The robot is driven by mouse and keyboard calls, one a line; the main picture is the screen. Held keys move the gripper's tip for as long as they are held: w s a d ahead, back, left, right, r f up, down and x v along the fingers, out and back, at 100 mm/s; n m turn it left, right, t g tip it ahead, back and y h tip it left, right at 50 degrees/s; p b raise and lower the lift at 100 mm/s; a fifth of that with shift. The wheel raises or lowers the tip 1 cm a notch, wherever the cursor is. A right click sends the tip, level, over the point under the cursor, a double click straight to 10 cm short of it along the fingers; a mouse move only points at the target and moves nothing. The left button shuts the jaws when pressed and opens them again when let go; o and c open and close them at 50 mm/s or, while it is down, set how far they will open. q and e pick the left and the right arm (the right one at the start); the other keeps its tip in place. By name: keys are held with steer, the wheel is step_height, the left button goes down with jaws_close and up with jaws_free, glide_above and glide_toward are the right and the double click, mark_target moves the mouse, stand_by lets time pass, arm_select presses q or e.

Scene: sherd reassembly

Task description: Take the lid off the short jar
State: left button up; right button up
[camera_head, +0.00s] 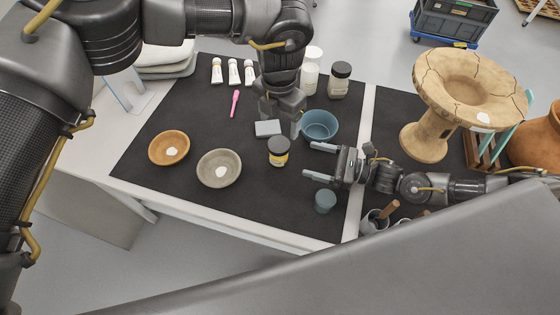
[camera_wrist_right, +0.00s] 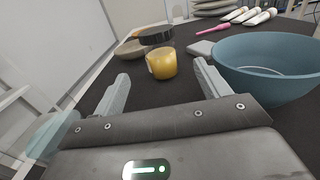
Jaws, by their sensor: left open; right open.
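The short jar (camera_head: 279,160) stands upright on the dark mat, amber with a dark lid (camera_head: 279,144) seated on top. In the right wrist view the jar (camera_wrist_right: 161,63) stands ahead, beyond and between my finger tips, with its lid (camera_wrist_right: 156,36) on. My right gripper (camera_head: 320,160) is open and empty, to the right of the jar, its fingers pointing at it without touching. It also shows in the right wrist view (camera_wrist_right: 163,80). My left gripper (camera_head: 282,118) is open, pointing down behind the jar, apart from it.
A blue bowl (camera_head: 319,125) stands right behind the jar, near both grippers. A grey block (camera_head: 267,128) lies close to my left gripper. A grey bowl (camera_head: 219,168) and a small cup (camera_head: 325,201) are nearby. A taller dark-lidded jar (camera_head: 339,82) stands farther back.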

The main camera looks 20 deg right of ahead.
mark_target(279, 144)
steer(key=shift+w+a, duration=0.3)
steer(key=shift+a, duration=0.25)
arm_select(q)
steer(key=shift+f, duration=0.1)
arm_select(e)
steer(key=x, duration=0.9)
steer(key=shift+w+a+f, duration=0.1)
steer(key=shift+w+a, duration=0.05)
steer(key=shift+a, duration=0.1)
jaws_close()
arm_select(q)
steer(key=m, duration=0.4)
steer(key=shift+m, duration=0.4)
steer(key=m, duration=0.4)
steer(key=shift+m, duration=0.3)
steer(key=m, duration=0.8)
steer(key=shift+m, duration=0.3)
steer(key=shift+f, duration=4)
